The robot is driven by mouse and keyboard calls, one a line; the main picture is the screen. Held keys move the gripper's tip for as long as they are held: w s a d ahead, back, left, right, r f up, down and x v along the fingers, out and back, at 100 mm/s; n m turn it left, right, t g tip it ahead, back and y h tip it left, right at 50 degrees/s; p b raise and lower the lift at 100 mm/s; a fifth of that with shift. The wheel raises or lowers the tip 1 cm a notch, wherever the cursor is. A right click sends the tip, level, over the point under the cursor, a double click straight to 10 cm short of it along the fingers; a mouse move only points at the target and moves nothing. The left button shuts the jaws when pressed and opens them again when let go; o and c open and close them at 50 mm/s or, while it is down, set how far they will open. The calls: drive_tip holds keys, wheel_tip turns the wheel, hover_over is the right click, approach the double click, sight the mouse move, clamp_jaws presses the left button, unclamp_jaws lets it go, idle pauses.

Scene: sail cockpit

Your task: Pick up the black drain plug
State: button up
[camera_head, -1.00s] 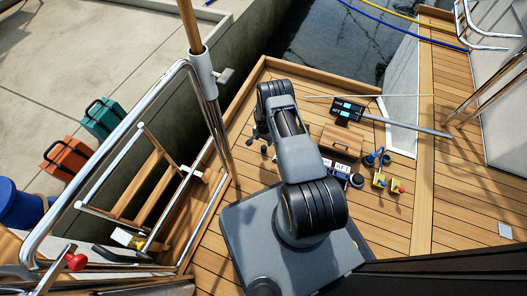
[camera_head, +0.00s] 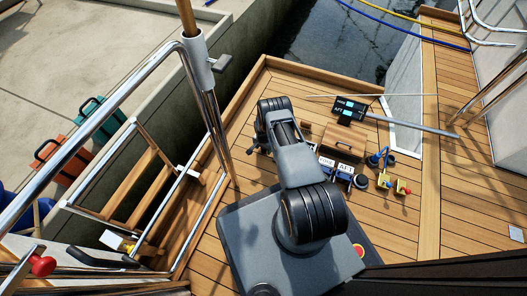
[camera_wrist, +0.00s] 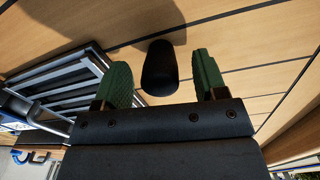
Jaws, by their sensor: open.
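The black drain plug (camera_wrist: 160,68) shows in the wrist view as a dark, rounded cylinder on the wood planks, with a dark shadow beyond it. My gripper (camera_wrist: 164,78) is open, with one green finger to the left of the plug and the other to the right. I cannot tell how high the fingers are above the planks. In the head view my arm hides the plug.
A wooden box (camera_head: 344,139), a black display unit (camera_head: 350,109), labelled blocks (camera_head: 345,170) and a yellow fitting (camera_head: 384,181) stand on the deck right of my arm. A steel rail (camera_head: 95,135) and wooden ladder (camera_head: 140,185) are at left. Planks at right are mostly clear.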

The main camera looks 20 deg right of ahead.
drive_tip(key=shift+c, duration=0.3)
drive_tip(key=shift+r, duration=0.1)
drive_tip(key=c, duration=1)
